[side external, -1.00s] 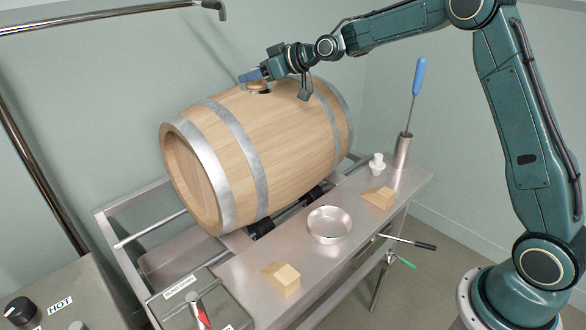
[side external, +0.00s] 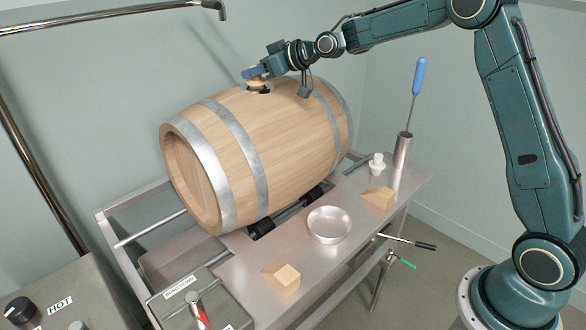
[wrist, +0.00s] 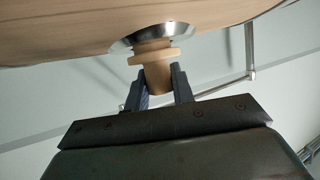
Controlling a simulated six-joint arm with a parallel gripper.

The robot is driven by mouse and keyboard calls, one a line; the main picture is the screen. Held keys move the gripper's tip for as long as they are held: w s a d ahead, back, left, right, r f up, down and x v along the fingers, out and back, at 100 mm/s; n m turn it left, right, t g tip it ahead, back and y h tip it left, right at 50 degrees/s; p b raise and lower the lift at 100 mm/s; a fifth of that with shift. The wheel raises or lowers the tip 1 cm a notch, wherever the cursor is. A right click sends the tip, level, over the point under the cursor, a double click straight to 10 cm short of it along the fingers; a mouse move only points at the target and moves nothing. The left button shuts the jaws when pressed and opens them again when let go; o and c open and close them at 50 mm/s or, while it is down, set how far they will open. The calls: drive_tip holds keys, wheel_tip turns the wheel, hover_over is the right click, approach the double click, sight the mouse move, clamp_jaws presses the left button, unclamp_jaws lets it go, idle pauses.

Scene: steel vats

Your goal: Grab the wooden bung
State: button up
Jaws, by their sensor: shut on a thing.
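The wooden bung (wrist: 155,76) is pale, with a wider collar, and stands at the metal-ringed hole (wrist: 181,31) of the barrel in the wrist view. In the side external view the bung (side external: 257,83) is small, at the top of the barrel (side external: 285,135). My gripper (wrist: 162,78) is shut on the bung's outer end, one blue-grey finger on each side. In the side external view my gripper (side external: 256,73) is at the barrel's top. The bung's narrow end reaches the ring; how deep it sits is hidden.
The barrel lies on rollers on a steel stand. On the bench are a steel bowl (side external: 329,225), wooden wedges (side external: 378,198) (side external: 281,279), a white fitting (side external: 377,163) and a blue-handled tool (side external: 417,80) in a steel tube. A pipe (side external: 110,15) hangs at upper left.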

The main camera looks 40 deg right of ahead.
wheel_tip(320, 180, up, 19)
drive_tip(key=shift+r, duration=0.2)
idle(0.5)
drive_tip(key=shift+f, duration=0.15)
idle(0.5)
